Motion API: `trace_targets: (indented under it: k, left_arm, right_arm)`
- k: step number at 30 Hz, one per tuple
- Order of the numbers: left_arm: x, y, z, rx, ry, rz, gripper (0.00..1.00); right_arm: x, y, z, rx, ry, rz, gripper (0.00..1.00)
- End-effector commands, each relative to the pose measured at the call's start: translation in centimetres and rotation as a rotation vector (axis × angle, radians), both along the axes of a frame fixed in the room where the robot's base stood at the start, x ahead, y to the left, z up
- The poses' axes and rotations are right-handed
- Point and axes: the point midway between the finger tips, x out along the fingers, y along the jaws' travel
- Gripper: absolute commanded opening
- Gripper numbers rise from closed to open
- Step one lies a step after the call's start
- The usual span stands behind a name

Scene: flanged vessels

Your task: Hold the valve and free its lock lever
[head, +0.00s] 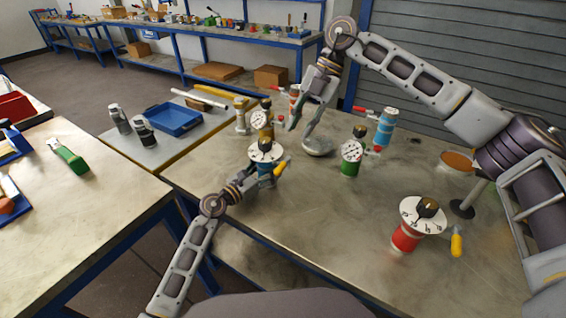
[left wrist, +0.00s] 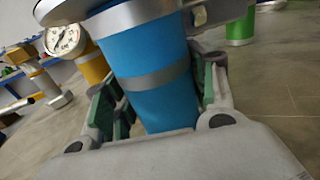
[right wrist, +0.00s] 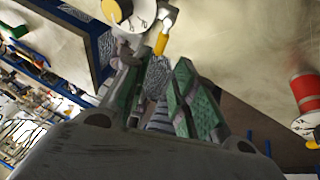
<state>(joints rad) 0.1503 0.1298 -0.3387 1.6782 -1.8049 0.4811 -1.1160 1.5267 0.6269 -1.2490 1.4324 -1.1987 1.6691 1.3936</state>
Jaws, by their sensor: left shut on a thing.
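The valve (head: 266,171) has a blue body, a white dial on top with a dark knob, and a yellow lock lever (head: 283,164) sticking out to the right. My left gripper (head: 251,181) is shut around its blue body, which stands between the green pads in the left wrist view (left wrist: 158,98). My right gripper (head: 299,128) hangs above the table behind and right of the valve, fingers down, open and empty. In the right wrist view a white dial and a yellow lever (right wrist: 162,42) show beyond the open fingers (right wrist: 168,95), apart from them.
A red vessel (head: 405,238) with a white dial stands at the front right. A green vessel (head: 349,168) and another blue one (head: 385,130) with a red lever stand farther back. Yellow vessels (head: 262,119) stand behind the valve. The table's front middle is clear.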

Motion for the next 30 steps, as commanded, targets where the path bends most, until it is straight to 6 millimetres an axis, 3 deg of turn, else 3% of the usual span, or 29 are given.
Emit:
trace_targets:
  k: [17, 30]
  left_arm:
    - [0.0, 0.0, 0.1, -0.001, -0.001, 0.001, 0.24]
    - [0.0, 0.0, 0.1, -0.001, -0.001, 0.001, 0.24]
  right_arm:
    - [-0.1, 0.3, -0.5, -0.013, -0.002, 0.0, 0.27]
    - [-0.9, 2.0, -4.4, -0.012, -0.001, 0.0, 0.27]
